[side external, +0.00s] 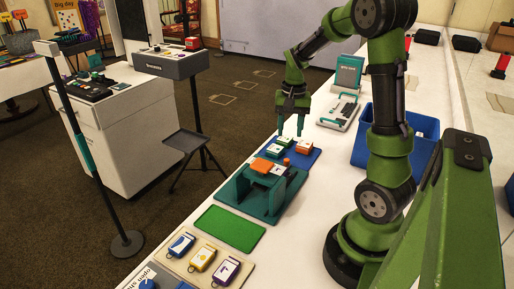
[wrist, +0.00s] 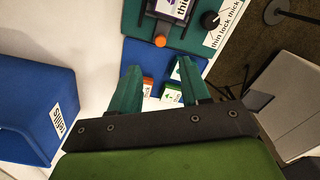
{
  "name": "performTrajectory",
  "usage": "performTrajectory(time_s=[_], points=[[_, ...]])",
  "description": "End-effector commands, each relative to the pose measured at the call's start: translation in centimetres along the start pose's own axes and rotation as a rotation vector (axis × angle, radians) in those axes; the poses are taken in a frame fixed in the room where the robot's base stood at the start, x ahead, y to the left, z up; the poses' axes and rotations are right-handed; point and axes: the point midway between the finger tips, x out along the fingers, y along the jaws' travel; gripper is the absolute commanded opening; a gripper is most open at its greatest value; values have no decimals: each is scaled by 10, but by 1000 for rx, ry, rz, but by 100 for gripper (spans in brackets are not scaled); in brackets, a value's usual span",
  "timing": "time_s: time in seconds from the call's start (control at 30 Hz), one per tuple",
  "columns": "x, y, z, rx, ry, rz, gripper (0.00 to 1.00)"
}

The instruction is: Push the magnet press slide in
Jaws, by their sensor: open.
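The magnet press is a teal frame on a teal base (side external: 245,198) near the table's left edge, with an orange block on top. In the wrist view the press base (wrist: 195,38) is at the top, with a black knob and a "thin lock thick" label. A slide with a pale label (wrist: 172,8) sits in it, partly cut off by the picture edge. A round orange knob (wrist: 160,41) is at the slide's near end; it also shows in the side view (side external: 286,162). My gripper (side external: 291,128) is open and empty above the blue tray, beyond the knob, apart from it.
The blue tray (side external: 313,154) holds green and orange pieces beneath my gripper. A blue bin (side external: 370,150) stands to the right. A green mat (side external: 228,229) and a board with several tags (side external: 202,260) lie nearer the camera.

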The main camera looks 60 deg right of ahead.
Motion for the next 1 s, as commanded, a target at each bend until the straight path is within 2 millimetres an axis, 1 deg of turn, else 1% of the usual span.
performTrajectory(time_s=[0.03,0.3,0.4,0.5,0.7,0.93,0.97,1.0], points=[[13,0,1,0,-5,3,46],[70,0,1,0,-4,2,46],[86,0,0,1,-2,1,46],[97,0,0,0,0,0,46],[107,0,0,0,1,-1,46],[107,0,0,-1,2,-2,46],[107,0,0,-1,2,-2,43],[107,0,0,-1,2,-2,37]])
